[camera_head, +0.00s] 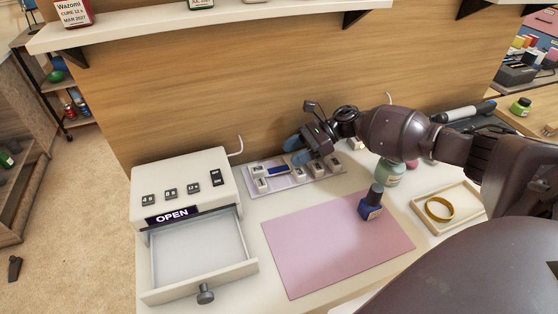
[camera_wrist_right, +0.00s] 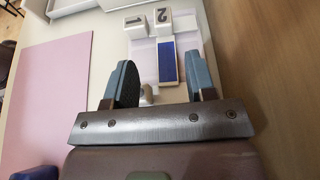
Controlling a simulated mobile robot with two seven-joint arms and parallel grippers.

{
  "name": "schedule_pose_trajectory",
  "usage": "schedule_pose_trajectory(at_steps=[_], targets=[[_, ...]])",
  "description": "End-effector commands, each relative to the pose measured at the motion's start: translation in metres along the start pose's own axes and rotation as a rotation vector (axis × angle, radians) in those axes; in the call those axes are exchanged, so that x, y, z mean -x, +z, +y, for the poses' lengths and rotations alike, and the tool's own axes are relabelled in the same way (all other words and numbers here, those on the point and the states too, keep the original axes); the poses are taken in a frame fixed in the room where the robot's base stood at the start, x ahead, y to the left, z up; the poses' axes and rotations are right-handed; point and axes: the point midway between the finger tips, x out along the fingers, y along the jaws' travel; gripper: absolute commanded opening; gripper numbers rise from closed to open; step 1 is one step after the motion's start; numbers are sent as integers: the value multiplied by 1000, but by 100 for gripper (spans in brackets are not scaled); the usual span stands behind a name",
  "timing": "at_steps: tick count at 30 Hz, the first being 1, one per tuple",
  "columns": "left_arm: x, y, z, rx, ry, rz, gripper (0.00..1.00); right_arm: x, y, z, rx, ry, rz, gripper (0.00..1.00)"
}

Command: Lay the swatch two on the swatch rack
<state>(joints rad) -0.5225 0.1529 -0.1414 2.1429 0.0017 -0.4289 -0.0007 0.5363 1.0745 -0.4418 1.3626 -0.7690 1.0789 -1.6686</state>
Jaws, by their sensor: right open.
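The swatch rack (camera_head: 295,183) is a pale tray with small white blocks along it, near the wall behind the pink mat. A blue swatch with a light border (camera_head: 277,170) lies on the rack; it also shows in the right wrist view (camera_wrist_right: 167,62), in line with the block marked 2 (camera_wrist_right: 161,17). A block marked 1 (camera_wrist_right: 134,25) is beside it. My right gripper (camera_head: 296,151) is open above the rack, its blue-grey fingers apart on either side of the swatch in the wrist view, with gaps. My left gripper is not in view.
A white box with an open drawer (camera_head: 200,250) and an OPEN sign stands left of the rack. A pink mat (camera_head: 325,245) lies in front, with a dark blue bottle (camera_head: 371,205) on it. A tray with a gold ring (camera_head: 440,209) is at right. A shelf (camera_head: 200,25) overhangs the back.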

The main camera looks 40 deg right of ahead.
Motion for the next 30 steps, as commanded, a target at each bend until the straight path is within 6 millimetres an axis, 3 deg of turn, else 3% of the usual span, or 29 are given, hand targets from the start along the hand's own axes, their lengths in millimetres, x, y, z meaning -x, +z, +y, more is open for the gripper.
schedule_pose_trajectory(at_steps=[3, 10, 30], targets=[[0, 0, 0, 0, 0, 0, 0, 21, -1, 0, 0, -1, 2, 51], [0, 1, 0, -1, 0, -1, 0, 42, 0, 0, -1, 0, 0, 51], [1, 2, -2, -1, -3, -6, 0, 44, 0, 0, 0, 1, 0, 51]])
